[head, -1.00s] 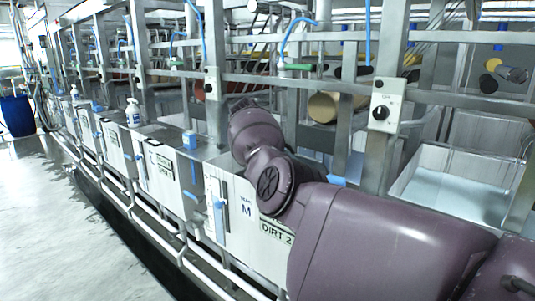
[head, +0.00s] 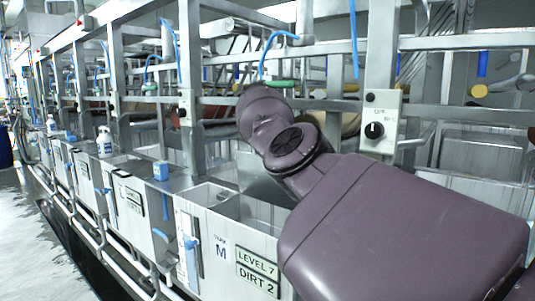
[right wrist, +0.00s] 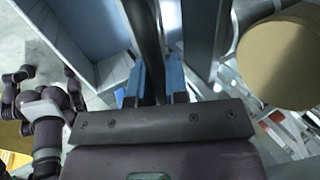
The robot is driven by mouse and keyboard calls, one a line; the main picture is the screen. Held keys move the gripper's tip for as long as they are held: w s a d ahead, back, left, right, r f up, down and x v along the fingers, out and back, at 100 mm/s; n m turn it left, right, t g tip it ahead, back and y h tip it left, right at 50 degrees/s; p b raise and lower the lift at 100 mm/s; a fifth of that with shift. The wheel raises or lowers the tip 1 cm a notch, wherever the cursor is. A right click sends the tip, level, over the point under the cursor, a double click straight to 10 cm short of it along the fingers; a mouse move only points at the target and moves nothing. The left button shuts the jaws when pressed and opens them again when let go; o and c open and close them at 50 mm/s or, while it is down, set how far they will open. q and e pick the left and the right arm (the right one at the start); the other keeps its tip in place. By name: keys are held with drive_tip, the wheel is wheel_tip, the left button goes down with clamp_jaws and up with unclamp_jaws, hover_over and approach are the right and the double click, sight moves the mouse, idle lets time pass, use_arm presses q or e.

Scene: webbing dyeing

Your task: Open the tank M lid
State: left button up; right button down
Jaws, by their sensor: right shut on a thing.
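Tank M (head: 210,272) is a grey metal tank with a blue "M" and "LEVEL 7 / DIRT 2" labels. It shows low in the middle of the head view, partly behind my right arm. Its top is at least partly open, with inner walls showing. The lid (head: 262,182) appears as a grey panel tilted up at the tank's back, partly hidden by the arm. In the right wrist view my right gripper (right wrist: 155,82) has its blue fingers shut on a long dark bar (right wrist: 147,40), apparently the lid's handle. The head view hides this grip. My left gripper is not in view.
More tanks (head: 125,200) line up to the left, with a white bottle (head: 104,142) on them. A metal frame post (head: 380,70) with a switch box (head: 381,126) stands close behind my right arm. The floor (head: 25,245) at the left is clear.

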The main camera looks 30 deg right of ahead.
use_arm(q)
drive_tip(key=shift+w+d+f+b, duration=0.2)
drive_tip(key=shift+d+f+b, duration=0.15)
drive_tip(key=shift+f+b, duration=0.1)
use_arm(e)
drive_tip(key=shift+w+d, duration=0.2)
drive_tip(key=shift+d, duration=0.3)
drive_tip(key=shift+w+d, duration=0.2)
drive_tip(key=shift+d, duration=0.3)
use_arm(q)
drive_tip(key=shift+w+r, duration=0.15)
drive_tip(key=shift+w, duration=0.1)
use_arm(e)
drive_tip(key=shift+r, duration=0.15)
drive_tip(key=c, duration=1.2)
unclamp_jaws()
drive_tip(key=shift+c, duration=0.2)
drive_tip(key=shift+o, duration=0.6)
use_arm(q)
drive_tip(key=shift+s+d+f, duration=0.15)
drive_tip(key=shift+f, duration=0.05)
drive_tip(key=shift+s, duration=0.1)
